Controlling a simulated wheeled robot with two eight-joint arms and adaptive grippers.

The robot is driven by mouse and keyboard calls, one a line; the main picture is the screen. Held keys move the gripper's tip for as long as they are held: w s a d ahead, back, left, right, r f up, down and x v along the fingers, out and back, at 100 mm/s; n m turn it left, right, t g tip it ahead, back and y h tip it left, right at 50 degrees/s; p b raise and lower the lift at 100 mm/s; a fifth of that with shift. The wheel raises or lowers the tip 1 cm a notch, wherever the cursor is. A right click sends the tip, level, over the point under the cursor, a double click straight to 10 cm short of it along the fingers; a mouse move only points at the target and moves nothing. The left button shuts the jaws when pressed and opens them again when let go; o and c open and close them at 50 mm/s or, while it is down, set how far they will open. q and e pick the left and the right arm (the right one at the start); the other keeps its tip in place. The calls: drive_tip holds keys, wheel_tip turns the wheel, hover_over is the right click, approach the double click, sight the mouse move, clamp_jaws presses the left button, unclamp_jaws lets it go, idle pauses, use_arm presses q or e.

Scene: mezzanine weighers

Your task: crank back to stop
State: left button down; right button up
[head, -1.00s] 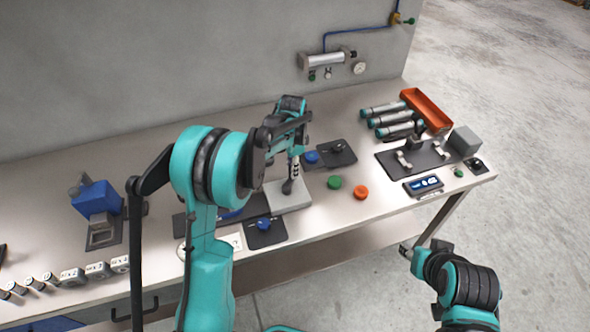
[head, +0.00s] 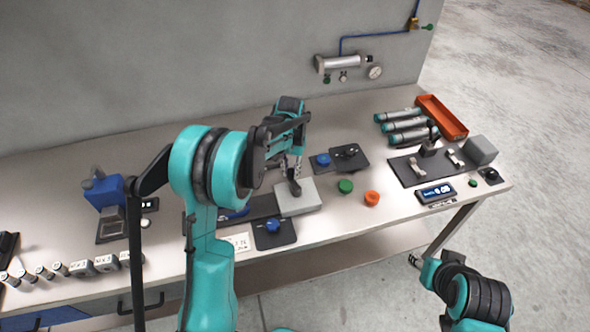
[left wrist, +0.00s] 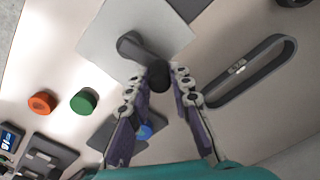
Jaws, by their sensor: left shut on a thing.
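A crank with a dark arm (left wrist: 142,52) is mounted on a pale grey square block (head: 308,195). The block also shows in the left wrist view (left wrist: 95,38). In the left wrist view the crank's round dark knob (left wrist: 159,77) sits between the fingertips of my left gripper (left wrist: 158,84), which is shut on it. In the head view my left gripper (head: 291,168) reaches down over the block; the knob is hard to make out there. My right gripper (head: 415,260) is low at the right, off the table's front edge, and its fingers are too small to read.
Green (head: 345,186) and orange (head: 371,198) buttons stand right of the block. A blue knob on a dark plate (head: 290,238) is in front. A blue device (head: 103,190) stands left; an orange tray (head: 442,117) and cylinders (head: 405,126) are at back right.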

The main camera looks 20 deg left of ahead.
use_arm(q)
drive_tip(key=n, duration=0.2)
drive_tip(key=s+a+n, duration=0.1)
drive_tip(key=shift+s+n, duration=0.15)
drive_tip(key=shift+n, duration=0.25)
drive_tip(key=shift+s+a+n, duration=0.15)
drive_tip(key=shift+s+n, duration=0.25)
drive_tip(key=shift+n, duration=0.65)
drive_tip(key=shift+s+a+n, duration=0.1)
drive_tip(key=shift+s+n, duration=0.3)
drive_tip(key=shift+n, duration=0.65)
drive_tip(key=c, duration=1.3)
unclamp_jaws()
drive_tip(key=shift+c, duration=0.2)
wheel_tip(320, 180, up, 12)
